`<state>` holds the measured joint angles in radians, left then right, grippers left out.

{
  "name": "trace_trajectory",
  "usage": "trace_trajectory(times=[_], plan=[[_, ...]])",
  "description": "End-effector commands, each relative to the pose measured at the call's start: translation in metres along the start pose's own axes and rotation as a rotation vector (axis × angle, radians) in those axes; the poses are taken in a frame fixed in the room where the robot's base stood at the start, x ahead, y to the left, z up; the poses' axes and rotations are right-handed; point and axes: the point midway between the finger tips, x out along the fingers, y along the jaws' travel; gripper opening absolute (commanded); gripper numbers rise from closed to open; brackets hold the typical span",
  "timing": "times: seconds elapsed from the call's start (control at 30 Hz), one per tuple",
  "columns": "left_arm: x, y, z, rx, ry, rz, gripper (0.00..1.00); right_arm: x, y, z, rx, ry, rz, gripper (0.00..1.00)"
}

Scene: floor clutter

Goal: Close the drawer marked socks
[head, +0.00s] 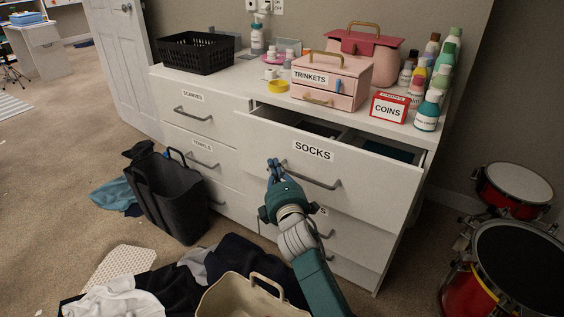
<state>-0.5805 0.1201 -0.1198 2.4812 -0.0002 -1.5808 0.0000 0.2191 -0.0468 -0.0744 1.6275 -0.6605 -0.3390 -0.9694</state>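The socks drawer (375,178) is the top right drawer of the white dresser. It is pulled part way out, and its dark inside shows behind the front. Its label reads SOCKS, with a grey bar handle below. My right gripper (273,162) is in front of the drawer front, left of the label, close to the handle's left end. Its fingertips are close together with nothing seen between them. I cannot tell whether they touch the front. My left gripper is not in view.
A trinkets box (346,88), coins box (390,107), bottles and a black basket (196,53) stand on the dresser (230,92). A dark bag (170,195) stands at left. Clothes and a beige bin (232,301) lie in front. Red drums (515,185) stand at right.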

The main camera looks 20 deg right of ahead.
Motion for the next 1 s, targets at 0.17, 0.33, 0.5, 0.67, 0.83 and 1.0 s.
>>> trace_trajectory(times=[0.17,0.33,0.5,0.67,0.83,1.0], plan=[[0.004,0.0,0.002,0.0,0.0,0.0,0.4,0.022,-0.001,0.018,-0.003,-0.001,0.0,0.0],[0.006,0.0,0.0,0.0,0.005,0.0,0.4,0.031,-0.001,0.027,-0.002,0.0,-0.001,0.0],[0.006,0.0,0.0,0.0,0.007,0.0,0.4,0.033,0.0,0.029,0.0,0.0,-0.001,0.0],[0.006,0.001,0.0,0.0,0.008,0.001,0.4,0.032,0.0,0.029,0.0,0.0,-0.001,0.0],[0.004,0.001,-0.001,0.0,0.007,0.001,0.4,0.04,0.001,0.036,-0.002,-0.001,-0.001,0.0],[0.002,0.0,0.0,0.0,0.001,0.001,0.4,0.07,0.002,0.068,-0.007,-0.003,0.001,0.0]])
